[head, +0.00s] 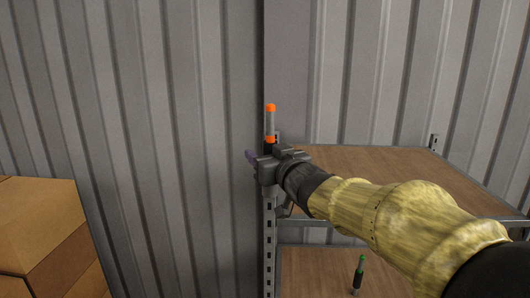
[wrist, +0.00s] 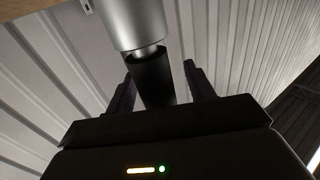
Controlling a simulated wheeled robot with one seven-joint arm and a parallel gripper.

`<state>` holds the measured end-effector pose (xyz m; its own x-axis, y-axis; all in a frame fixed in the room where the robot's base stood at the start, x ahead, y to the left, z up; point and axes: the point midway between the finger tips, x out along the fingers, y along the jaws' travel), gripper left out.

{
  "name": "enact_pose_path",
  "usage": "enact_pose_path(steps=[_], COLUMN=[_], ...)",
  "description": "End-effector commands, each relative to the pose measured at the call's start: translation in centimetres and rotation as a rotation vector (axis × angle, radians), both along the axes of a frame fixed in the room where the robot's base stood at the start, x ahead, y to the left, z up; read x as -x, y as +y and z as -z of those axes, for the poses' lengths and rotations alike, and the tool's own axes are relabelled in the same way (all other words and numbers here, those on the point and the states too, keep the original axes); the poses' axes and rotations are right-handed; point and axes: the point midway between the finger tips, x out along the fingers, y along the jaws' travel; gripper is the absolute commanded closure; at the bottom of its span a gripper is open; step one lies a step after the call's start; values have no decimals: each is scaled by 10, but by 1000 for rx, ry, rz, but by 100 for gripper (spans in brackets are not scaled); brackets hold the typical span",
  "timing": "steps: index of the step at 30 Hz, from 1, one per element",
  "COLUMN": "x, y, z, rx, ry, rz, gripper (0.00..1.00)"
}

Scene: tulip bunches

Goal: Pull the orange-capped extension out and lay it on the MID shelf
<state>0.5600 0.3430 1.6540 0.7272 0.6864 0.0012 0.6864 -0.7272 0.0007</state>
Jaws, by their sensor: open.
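The orange-capped extension (head: 270,122) stands upright at the shelf post, with an orange cap on top, a grey shaft and an orange band lower down. Its lower part is hidden behind my gripper (head: 259,157). In the wrist view, a silver cylinder (wrist: 135,22) with a black section (wrist: 154,78) below it lies between the two fingers of my gripper (wrist: 161,88). The fingers are open, with a visible gap at the right finger. A wooden shelf (head: 375,165) is right of the gripper, and a lower shelf (head: 305,275) is beneath it. No label shows which is MID.
A green-capped piece (head: 360,270) stands on the lower shelf. Cardboard boxes (head: 40,225) are stacked at the left. A corrugated metal wall (head: 150,100) is close behind. The visible part of the upper wooden shelf is bare; my arm covers its front.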

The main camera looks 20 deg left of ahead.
Motion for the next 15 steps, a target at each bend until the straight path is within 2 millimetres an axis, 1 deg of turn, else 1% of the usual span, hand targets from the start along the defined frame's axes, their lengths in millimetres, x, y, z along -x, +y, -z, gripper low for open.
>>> enact_pose_path(steps=[3, 4, 6, 8, 9, 11, 12, 15], x=[0, 0, 0, 0, 0, 0, 0, 1], y=[0, 0, 0, 0, 0, 0, 0, 0], z=[0, 0, 0, 0, 1, 1, 0, 0], rx=[0, 0, 0, 1, 1, 1, 1, 1], ry=[0, 0, 0, 1, 1, 1, 1, 1], rz=[0, 0, 0, 0, 0, -1, -1, -1], gripper=[46, 50, 64, 76, 84, 95, 99, 99])
